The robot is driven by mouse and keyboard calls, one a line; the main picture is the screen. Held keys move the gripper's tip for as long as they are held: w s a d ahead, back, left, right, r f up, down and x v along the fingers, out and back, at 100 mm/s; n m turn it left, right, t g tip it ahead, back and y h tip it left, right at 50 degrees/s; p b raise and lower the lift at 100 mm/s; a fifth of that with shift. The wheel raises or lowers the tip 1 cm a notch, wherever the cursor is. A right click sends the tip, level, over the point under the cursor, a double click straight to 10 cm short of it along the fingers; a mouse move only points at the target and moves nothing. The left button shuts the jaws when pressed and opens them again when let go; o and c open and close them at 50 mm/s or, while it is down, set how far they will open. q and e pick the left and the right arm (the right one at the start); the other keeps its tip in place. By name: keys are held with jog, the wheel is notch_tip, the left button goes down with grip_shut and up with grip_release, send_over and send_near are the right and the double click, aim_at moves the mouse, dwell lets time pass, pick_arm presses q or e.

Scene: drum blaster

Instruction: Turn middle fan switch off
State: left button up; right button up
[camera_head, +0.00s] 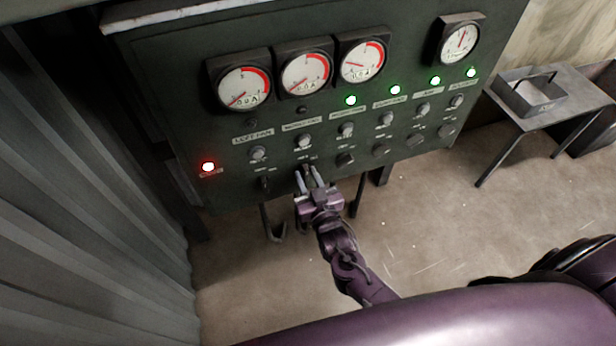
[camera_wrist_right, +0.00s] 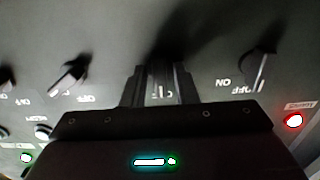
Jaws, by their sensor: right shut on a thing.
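The dark control panel (camera_head: 225,135) has a row of rotary switches along its lower part. My right gripper (camera_head: 308,174) is at the middle fan switch (camera_head: 306,164), below the label that reads as middle fan. It is shut on that switch, with a finger on either side. In the right wrist view the fingers (camera_wrist_right: 160,85) point at the panel and mostly hide the switch; its exact angle cannot be told. The lamps above the left fan and middle fan labels are dark. My left gripper is not in view.
The left fan switch (camera_head: 264,183) is close on the left, another switch (camera_head: 345,159) on the right. A red lamp (camera_head: 208,167) and several green lamps (camera_head: 351,100) are lit. Gauges (camera_head: 243,88) sit above. A small table (camera_head: 560,95) with a tray (camera_head: 529,97) stands at right.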

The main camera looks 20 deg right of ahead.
jog(key=o, duration=0.7)
jog(key=s+b, duration=0.1)
jog(key=s, duration=0.6)
jog(key=shift+s+d, duration=0.1)
jog(key=shift+s, duration=0.25)
